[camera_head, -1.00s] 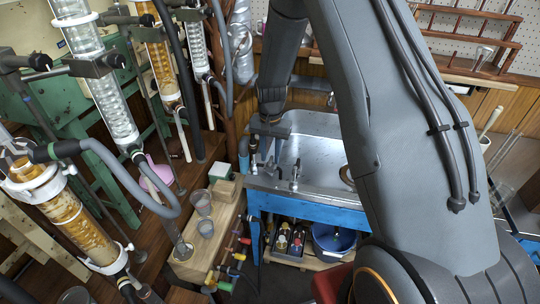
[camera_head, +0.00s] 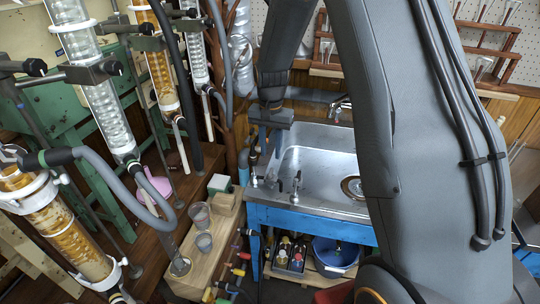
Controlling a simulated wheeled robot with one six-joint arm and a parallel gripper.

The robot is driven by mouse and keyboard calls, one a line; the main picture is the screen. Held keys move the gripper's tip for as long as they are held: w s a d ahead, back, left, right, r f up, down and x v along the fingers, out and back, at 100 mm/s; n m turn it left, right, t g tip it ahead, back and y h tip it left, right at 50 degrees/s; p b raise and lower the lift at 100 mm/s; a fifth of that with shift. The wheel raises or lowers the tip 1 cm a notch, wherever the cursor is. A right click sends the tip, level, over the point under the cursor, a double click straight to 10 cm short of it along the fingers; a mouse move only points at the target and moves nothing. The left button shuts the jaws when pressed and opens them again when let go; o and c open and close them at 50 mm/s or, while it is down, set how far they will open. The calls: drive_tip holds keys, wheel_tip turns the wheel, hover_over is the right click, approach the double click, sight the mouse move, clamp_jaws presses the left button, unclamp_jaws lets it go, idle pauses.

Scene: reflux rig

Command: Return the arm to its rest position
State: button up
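My arm's thick grey links fill the right half of the head view, and its darker forearm hangs down at the upper middle. My gripper (camera_head: 262,140) is at its lower end, pointing down near the left rim of the metal sink (camera_head: 318,150). The fingers are small and dark against the background, so I cannot tell whether they are open or shut. I see no object clearly held in them.
Glass columns (camera_head: 105,110) on clamps crowd the left, with an amber one (camera_head: 65,230) in front. Beakers (camera_head: 199,215) stand on a wooden block. Sink taps (camera_head: 297,184) rise near the front edge. A blue basin (camera_head: 336,252) sits below. A wooden rack (camera_head: 480,45) hangs at upper right.

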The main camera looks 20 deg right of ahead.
drive_tip(key=s+r+n, duration=0.3)
drive_tip(key=s, duration=0.9)
drive_tip(key=s+r+n+t, duration=0.1)
drive_tip(key=s+r+n, duration=0.2)
drive_tip(key=s, duration=1)
drive_tip(key=shift+a+r+n, duration=0.15)
drive_tip(key=shift+r+n, duration=0.15)
drive_tip(key=shift+r, duration=0.45)
drive_tip(key=shift+s, duration=0.15)
